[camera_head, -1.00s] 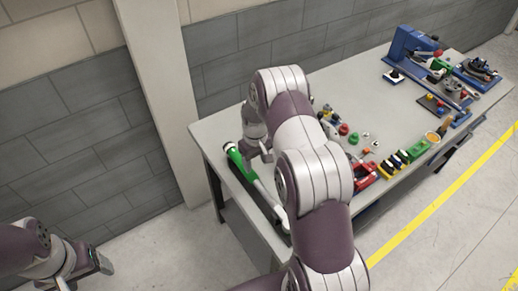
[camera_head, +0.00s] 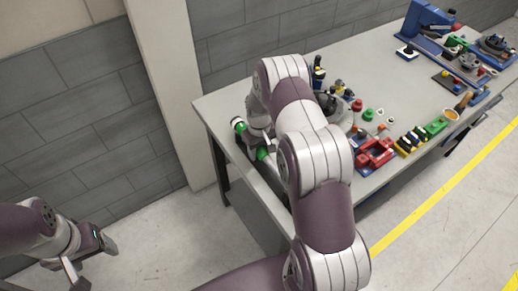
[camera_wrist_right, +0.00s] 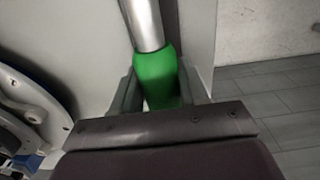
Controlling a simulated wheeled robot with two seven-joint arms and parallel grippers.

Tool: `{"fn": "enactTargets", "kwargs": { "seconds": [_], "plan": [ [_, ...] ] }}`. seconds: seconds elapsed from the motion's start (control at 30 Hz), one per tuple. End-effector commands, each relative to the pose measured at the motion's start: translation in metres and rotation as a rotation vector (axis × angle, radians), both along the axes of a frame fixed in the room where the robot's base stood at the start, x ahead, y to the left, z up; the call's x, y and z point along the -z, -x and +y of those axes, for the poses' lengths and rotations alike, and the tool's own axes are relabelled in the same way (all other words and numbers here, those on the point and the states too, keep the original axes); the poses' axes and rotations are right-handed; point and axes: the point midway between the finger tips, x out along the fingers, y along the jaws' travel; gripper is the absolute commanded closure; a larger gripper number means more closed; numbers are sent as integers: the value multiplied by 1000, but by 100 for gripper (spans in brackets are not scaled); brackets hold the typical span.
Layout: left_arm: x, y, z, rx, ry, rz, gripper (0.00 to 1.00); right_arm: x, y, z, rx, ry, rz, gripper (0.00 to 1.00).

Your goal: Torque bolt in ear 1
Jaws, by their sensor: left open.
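The torque wrench has a green handle (camera_head: 262,154) and lies along the table's near left edge. In the right wrist view its green handle (camera_wrist_right: 156,76) sits between both fingers, and its silver shaft (camera_wrist_right: 143,22) runs up out of frame. My right gripper (camera_head: 251,141) is closed around the handle; in the right wrist view its fingers (camera_wrist_right: 160,92) flank it closely. My right arm hides the rest of the wrench in the head view. My left gripper (camera_head: 92,262) is open and empty, off the table at lower left. I cannot make out the bolt or ear 1.
The grey table (camera_head: 222,103) carries a red holder (camera_head: 376,154), yellow-and-black blocks (camera_head: 411,140), a green block (camera_head: 436,126) and several small coloured parts. A blue fixture (camera_head: 428,22) stands at the far right end. A pillar (camera_head: 178,90) and wall stand behind the left end.

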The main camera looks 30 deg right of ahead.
Motion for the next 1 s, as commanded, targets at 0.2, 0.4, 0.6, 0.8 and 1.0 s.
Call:
{"fn": "enactTargets", "kwargs": {
  "seconds": [0.2,0.4,0.6,0.8,1.0],
  "plan": [
    [0,0,0,0,0,0,28,0,0,0,0,0,1,100],
    [-4,0,0,0,0,0,28,-7,-1,0,0,1,-3,100],
    [-18,0,0,0,0,0,28,-26,-1,0,0,1,-3,100],
    [-31,0,0,0,0,0,28,-45,-1,0,0,1,-3,100],
    [-44,0,0,0,0,0,28,-64,-1,0,0,1,-2,100]
  ]
}}
